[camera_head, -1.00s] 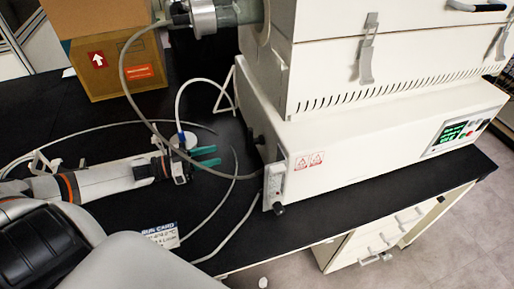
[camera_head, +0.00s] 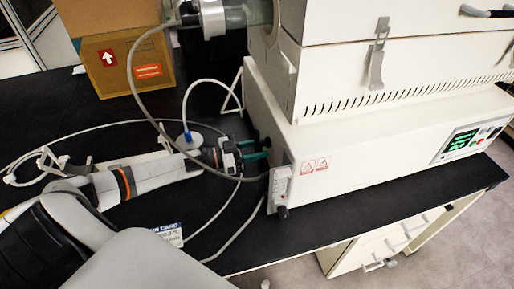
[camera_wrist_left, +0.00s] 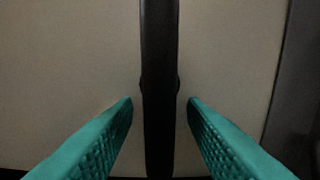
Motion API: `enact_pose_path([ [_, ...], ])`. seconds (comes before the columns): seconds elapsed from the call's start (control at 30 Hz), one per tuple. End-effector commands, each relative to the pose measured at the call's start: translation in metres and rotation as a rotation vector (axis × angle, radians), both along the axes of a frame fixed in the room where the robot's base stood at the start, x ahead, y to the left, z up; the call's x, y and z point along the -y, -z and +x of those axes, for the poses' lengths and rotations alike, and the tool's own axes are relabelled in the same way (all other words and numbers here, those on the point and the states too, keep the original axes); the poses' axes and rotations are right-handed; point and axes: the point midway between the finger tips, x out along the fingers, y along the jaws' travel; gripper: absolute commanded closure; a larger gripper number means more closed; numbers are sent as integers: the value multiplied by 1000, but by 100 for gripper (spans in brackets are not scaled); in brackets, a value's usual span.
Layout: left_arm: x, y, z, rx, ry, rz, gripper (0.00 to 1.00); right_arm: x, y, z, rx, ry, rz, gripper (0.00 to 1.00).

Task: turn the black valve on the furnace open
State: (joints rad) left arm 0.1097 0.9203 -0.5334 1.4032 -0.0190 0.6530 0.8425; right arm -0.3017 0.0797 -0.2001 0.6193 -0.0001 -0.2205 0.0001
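The furnace (camera_head: 385,140) is a large white unit on the black bench, with a green display at its right. A black valve (camera_head: 266,142) is on its left side face, small and partly hidden by my gripper in the head view. My left gripper (camera_head: 262,150) has green fingers and is close to that side face. In the left wrist view, a black upright bar (camera_wrist_left: 159,60), which looks like the valve handle, stands between the two fingertips (camera_wrist_left: 160,103). The fingers are apart, with a narrow gap on each side of the bar. My right gripper is out of view.
A grey hose (camera_head: 133,85) loops down past my left gripper to the furnace's lower front corner. A second black knob (camera_head: 283,212) is low on that corner. A cardboard box (camera_head: 120,85) stands behind. A printed card (camera_head: 168,233) lies on the bench (camera_head: 320,225).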

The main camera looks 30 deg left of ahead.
Motion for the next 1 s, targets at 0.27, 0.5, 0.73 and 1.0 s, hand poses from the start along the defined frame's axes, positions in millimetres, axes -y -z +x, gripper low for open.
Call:
enact_pose_path([
  [0.27, 1, 1, 1, -1, 0, 1, 62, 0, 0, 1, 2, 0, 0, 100],
  [0.5, 1, 0, 1, -1, 0, 1, 98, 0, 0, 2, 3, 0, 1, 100],
  [0.73, 1, 1, 1, 4, 0, 7, 100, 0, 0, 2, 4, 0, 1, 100],
  [1.0, 0, 1, 3, 69, 0, 79, 100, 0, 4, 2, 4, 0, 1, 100],
])
